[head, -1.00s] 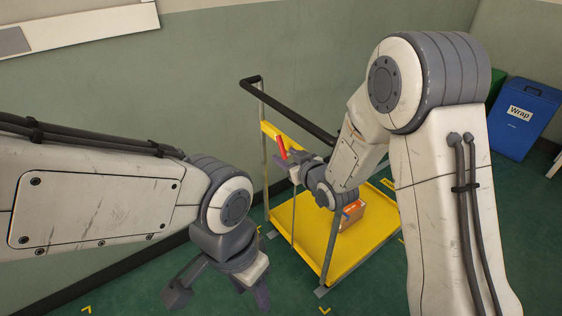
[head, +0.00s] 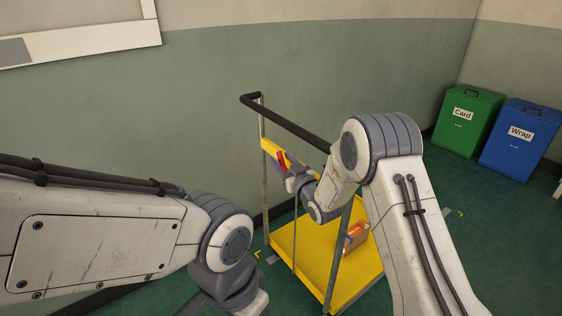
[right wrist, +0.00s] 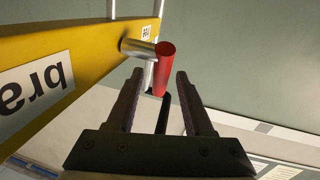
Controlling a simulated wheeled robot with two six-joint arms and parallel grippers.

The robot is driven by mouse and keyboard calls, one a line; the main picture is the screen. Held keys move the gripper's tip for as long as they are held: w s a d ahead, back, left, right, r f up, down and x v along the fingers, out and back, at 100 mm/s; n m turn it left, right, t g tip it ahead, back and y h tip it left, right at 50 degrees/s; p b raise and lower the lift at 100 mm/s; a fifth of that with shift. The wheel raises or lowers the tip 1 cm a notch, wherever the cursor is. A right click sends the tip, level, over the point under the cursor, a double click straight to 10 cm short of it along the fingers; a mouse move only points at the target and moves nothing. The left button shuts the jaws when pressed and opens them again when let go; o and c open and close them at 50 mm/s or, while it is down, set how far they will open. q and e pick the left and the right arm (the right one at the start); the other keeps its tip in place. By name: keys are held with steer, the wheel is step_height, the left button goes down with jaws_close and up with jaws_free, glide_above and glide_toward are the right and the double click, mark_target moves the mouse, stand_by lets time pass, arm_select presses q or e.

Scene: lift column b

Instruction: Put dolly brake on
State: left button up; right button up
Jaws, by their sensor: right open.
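The dolly has a yellow deck (head: 318,255), a black push bar (head: 290,120) and a yellow crossbar (head: 270,145) between grey posts. A red brake lever (head: 282,160) sticks up at the crossbar. In the right wrist view the red lever (right wrist: 164,65) stands on a silver stub from the yellow plate (right wrist: 50,75), which bears a partly cut-off label. My right gripper (head: 289,173) is at the lever, open, with the lever showing between and just beyond its fingertips (right wrist: 158,80); contact cannot be told. My left gripper (head: 225,303) is mostly cut off by the bottom edge.
An orange-brown box (head: 356,237) lies on the deck near my right arm. A green bin (head: 467,122) marked "Card" and a blue bin (head: 518,140) marked "Wrap" stand at the right. The wall (head: 200,110) is close behind the dolly. Green floor is clear at the right.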

steer(key=shift+w+a, duration=0.2)
steer(key=shift+w, duration=0.2)
jaws_close()
stand_by(1.2)
